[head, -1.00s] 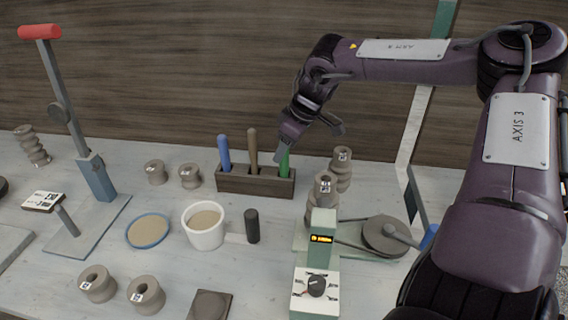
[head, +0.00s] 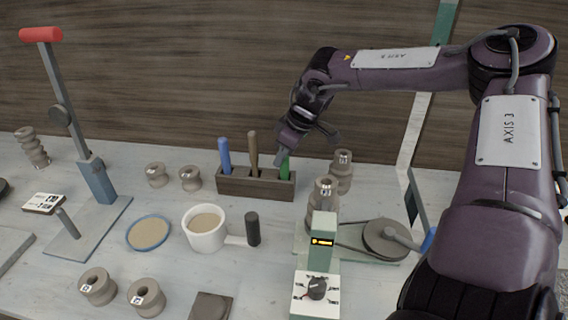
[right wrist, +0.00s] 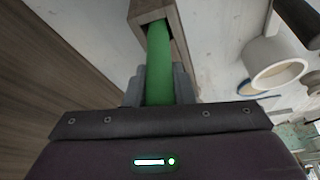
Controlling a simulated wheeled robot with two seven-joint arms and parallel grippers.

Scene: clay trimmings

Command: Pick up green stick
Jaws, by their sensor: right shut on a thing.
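The green stick (head: 285,164) stands in the right end of a dark wooden holder (head: 256,186). My right gripper (head: 281,158) is at its upper part, with one finger showing in front of it in the head view. In the right wrist view the green stick (right wrist: 159,62) runs between the two fingers of my right gripper (right wrist: 160,88), which is shut on it. The stick's lower end is still inside the wooden holder (right wrist: 150,10). My left gripper is not in view.
A blue stick (head: 224,154) and a brown stick (head: 253,150) stand in the same holder. A white mug (head: 205,240) is in front. Clay spools (head: 324,198) and a green machine (head: 322,240) stand to the right. The wall is close behind.

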